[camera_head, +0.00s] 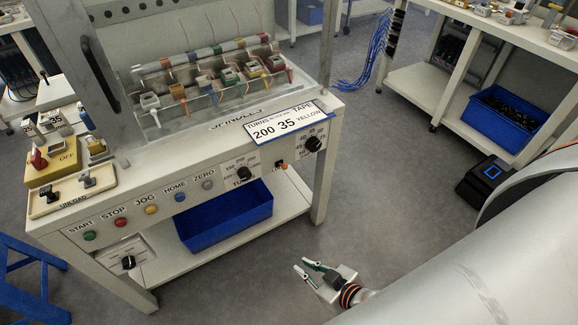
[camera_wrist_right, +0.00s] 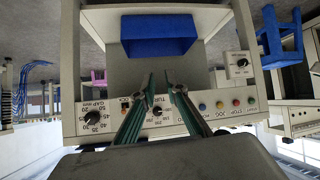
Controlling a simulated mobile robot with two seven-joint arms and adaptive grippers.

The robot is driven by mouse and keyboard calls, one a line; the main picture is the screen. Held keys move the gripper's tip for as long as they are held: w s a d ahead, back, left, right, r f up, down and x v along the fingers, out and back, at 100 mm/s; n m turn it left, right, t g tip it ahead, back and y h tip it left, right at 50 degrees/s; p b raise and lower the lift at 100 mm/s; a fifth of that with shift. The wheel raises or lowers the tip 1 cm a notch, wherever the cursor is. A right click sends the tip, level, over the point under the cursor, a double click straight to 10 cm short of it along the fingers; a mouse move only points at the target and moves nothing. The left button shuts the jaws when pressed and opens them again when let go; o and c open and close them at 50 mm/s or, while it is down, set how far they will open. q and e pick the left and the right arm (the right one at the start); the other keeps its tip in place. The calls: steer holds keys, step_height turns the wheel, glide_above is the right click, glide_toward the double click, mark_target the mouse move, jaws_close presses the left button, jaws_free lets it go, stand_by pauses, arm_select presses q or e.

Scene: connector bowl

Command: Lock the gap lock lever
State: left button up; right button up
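The machine (camera_head: 160,170) has a light front panel with a black gap dial (camera_head: 313,144) at its right end. Left of that dial is a small black and orange part (camera_head: 281,165), which may be the gap lock lever; it is too small to tell its position. In the right wrist view, which is upside down, the gap dial (camera_wrist_right: 92,117) shows at lower left. My right gripper (camera_head: 303,265) is open and empty, in front of the machine and apart from the panel. Its two fingers (camera_wrist_right: 161,84) also show apart in the wrist view. My left gripper is not in view.
A turns dial (camera_head: 244,173) and several coloured buttons (camera_head: 121,222) line the panel. A blue bin (camera_head: 225,218) sits on the shelf below. A sign (camera_head: 287,122) lies on the panel's top edge. Open floor (camera_head: 400,165) lies right of the machine.

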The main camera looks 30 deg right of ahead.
steer(key=w+d+r+m, duration=0.1)
steer(key=w+d, duration=0.1)
steer(key=w, duration=0.1)
steer(key=w+d+r+m+y+p, duration=0.1)
steer(key=w+d+r+m, duration=0.1)
steer(key=w, duration=0.2)
steer(key=w+d+r+m+t+p, duration=0.1)
steer(key=w+d+m, duration=0.1)
steer(key=w, duration=0.2)
steer(key=shift+d+r+y, duration=0.15)
steer(key=shift+r+y, duration=0.15)
steer(key=shift+r, duration=0.05)
jaws_close()
steer(key=m+t+p, duration=0.2)
steer(key=m, duration=0.5)
glide_toward(283, 166)
steer(key=d+r, duration=0.4)
steer(key=d, duration=0.3)
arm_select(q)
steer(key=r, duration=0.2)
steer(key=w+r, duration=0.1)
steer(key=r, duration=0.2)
arm_select(e)
steer(key=shift+s+a, duration=0.25)
steer(key=shift+s, duration=0.2)
